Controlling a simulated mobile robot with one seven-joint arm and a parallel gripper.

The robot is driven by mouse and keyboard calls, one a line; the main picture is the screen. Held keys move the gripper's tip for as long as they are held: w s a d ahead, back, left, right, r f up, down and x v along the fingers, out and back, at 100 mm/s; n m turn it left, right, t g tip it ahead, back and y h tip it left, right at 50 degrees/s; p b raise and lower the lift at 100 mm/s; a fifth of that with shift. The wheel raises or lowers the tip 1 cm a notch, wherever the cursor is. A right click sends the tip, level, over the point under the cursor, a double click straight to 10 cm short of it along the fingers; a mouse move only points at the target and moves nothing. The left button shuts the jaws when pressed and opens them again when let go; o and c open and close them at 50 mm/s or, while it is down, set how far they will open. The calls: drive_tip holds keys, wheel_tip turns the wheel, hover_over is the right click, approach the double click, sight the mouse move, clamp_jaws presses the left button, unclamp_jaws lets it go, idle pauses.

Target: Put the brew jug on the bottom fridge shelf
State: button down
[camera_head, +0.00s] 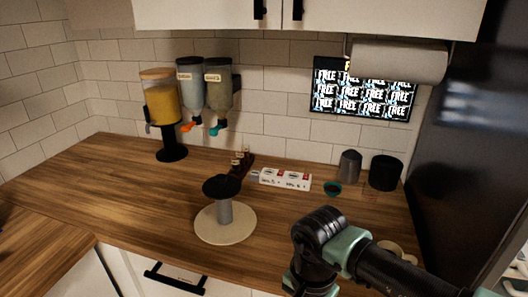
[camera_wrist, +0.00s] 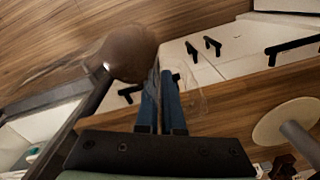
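In the wrist view, my gripper (camera_wrist: 160,78) has its two blue fingers close together. A clear, faint glass vessel with a rounded brown part (camera_wrist: 128,52) is at the fingertips; I take it to be the brew jug. The fingers appear shut on its thin glass part, though the exact contact is hard to see. The jug looks tilted in this view.
Cabinet doors with black handles (camera_head: 175,279) are below. Open counter lies at left.

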drive_tip(key=s+a+f+n, duration=0.7)
drive_tip(key=s+f, duration=0.1)
drive_tip(key=f, duration=0.4)
drive_tip(key=shift+s+f+n, duration=0.35)
drive_tip(key=shift+s+n, duration=0.05)
drive_tip(key=shift+a, duration=0.2)
idle(0.5)
